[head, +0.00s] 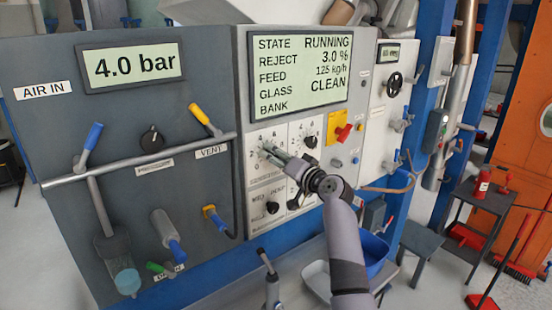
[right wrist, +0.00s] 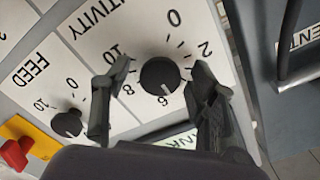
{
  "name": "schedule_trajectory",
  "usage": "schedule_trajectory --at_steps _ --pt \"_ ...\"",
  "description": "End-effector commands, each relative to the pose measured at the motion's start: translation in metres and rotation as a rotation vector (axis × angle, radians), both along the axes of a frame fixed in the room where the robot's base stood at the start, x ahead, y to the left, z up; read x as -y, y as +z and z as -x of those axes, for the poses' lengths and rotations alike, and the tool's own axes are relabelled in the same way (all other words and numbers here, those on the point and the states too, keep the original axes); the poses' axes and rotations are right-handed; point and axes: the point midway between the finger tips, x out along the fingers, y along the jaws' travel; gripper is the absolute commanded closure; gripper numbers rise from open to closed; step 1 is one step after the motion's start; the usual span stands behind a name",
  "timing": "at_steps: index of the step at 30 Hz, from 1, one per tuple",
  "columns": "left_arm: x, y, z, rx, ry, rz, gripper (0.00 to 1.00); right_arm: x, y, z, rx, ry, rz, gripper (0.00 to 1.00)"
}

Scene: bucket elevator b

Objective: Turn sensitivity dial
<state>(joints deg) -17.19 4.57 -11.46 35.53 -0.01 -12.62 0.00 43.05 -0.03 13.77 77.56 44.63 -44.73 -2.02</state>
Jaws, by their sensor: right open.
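The sensitivity dial (right wrist: 160,76) is a round black knob on a white panel, with "TIVITY" readable beside it in the right wrist view. Numbers 0 to 10 ring it. A light mark on the knob appears to face the 6. My right gripper (right wrist: 163,78) is open, with one finger on each side of the dial. I cannot tell whether either finger touches it. In the head view my right gripper (head: 267,151) is at the upper left white panel (head: 253,137) and hides the dial. My left gripper is not in view.
The feed dial (right wrist: 67,123) sits beside it, near a red switch on a yellow plate (head: 338,128). The display (head: 300,75) reads RUNNING, reject 3.0 %, feed 125 kg/h, glass CLEAN. A grey pipe (head: 140,160) crosses the left panel. A blue bin (head: 374,250) stands below.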

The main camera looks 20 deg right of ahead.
Motion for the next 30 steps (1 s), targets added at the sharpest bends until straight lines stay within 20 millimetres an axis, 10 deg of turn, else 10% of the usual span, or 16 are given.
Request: schedule_trajectory --at_steps 11,30 --pt "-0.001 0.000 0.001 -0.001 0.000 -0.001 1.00 0.004 0.000 0.009 0.000 -0.001 0.001 0.46" --pt "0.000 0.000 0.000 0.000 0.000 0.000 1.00 0.040 -0.001 0.108 -0.001 -0.001 0.001 0.46"
